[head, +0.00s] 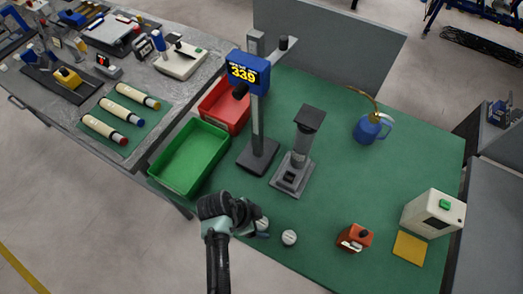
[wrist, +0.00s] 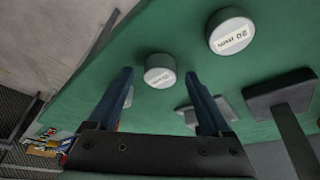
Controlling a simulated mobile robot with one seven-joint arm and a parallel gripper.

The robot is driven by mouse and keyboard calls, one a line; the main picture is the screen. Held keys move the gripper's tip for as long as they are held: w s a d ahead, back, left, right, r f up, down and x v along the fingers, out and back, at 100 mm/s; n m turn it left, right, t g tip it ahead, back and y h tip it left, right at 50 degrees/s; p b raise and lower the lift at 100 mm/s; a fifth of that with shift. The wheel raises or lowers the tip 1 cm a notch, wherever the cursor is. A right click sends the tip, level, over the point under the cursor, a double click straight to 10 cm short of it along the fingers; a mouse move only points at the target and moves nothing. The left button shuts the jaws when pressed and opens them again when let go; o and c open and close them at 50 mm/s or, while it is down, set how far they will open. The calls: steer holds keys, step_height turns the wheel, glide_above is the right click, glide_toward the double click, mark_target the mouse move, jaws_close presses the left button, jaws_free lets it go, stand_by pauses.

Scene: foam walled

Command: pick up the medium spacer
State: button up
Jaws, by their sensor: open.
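Small pale round spacers lie on the green mat, and I cannot tell by size which is the medium one. In the wrist view one spacer (wrist: 160,72) shows between the fingertips of my gripper (wrist: 158,78), its label too small to read surely. A second spacer (wrist: 231,31), labelled "20 mm", lies to the upper right, outside the fingers. A pale piece shows beside the left finger, mostly hidden. In the head view a spacer (head: 289,237) lies right of my gripper (head: 257,226), and another (head: 263,222) is partly hidden by it. My gripper is open and empty.
A green bin (head: 190,157) and a red bin (head: 226,105) stand left of a post with a "339" display (head: 248,72). A grey stand (head: 295,165) is behind the spacers. The mat's middle is clear.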

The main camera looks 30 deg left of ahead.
jaws_close()
stand_by(0.4)
steer(key=shift+r, duration=0.1)
